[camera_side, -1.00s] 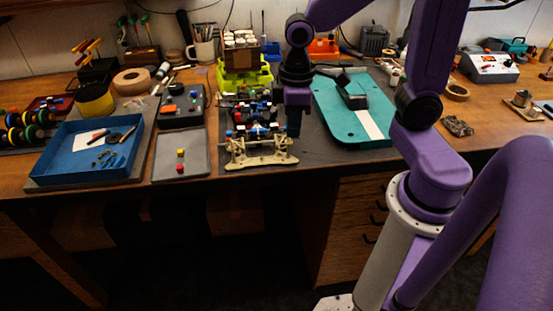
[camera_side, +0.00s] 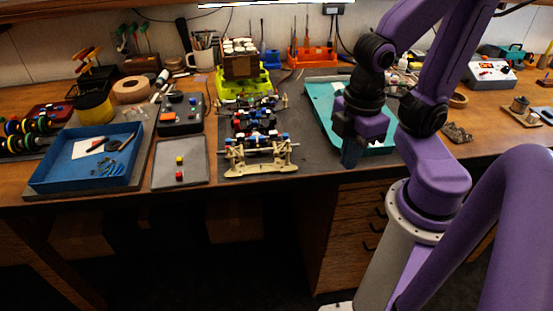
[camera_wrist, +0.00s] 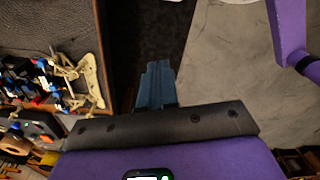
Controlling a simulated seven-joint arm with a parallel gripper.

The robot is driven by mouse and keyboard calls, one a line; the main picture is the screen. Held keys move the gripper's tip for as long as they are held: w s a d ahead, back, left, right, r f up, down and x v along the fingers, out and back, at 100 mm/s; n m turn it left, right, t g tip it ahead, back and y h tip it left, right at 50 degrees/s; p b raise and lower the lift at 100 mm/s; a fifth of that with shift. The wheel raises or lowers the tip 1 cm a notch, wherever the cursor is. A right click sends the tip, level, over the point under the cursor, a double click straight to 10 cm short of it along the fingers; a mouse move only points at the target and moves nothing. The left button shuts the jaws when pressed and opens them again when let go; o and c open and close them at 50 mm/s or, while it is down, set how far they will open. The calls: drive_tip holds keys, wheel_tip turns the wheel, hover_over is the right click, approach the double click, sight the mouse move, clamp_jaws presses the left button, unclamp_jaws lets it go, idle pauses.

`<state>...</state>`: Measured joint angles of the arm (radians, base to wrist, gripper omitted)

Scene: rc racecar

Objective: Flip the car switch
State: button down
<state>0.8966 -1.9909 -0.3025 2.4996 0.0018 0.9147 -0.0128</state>
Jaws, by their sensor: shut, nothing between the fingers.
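The RC car (camera_side: 258,140) sits on the dark mat in the middle of the bench, with a beige front end and red, blue and black parts along its chassis. It also shows at the left of the wrist view (camera_wrist: 45,78). The switch is too small to make out. My gripper (camera_side: 348,160) is shut and empty, to the right of the car and apart from it, near the bench's front edge. In the wrist view the blue fingertips (camera_wrist: 155,85) are together, over the dark space past the bench edge.
A teal tray (camera_side: 318,101) lies partly behind my gripper. A blue tray (camera_side: 60,180) and a grey mat with small red and yellow blocks (camera_side: 195,171) are at the left. A lime-green bin (camera_side: 230,90) stands behind the car. Dark mat between car and gripper is clear.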

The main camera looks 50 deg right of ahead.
drive_tip(key=w+r+n, duration=0.1)
drive_tip(key=w+n, duration=0.3)
drive_tip(key=w, duration=0.4)
drive_tip(key=w+d+n, duration=0.5)
drive_tip(key=w+d, duration=0.1)
drive_tip(key=w, duration=0.3)
drive_tip(key=w+d+n, duration=0.5)
drive_tip(key=w+d, duration=0.2)
drive_tip(key=w, duration=0.2)
drive_tip(key=shift+w+d+r, duration=0.15)
drive_tip(key=shift+w+r, duration=0.2)
drive_tip(key=shift+r, duration=0.1)
wheel_tip(320, 180, down, 14)
drive_tip(key=shift+f, duration=0.1)
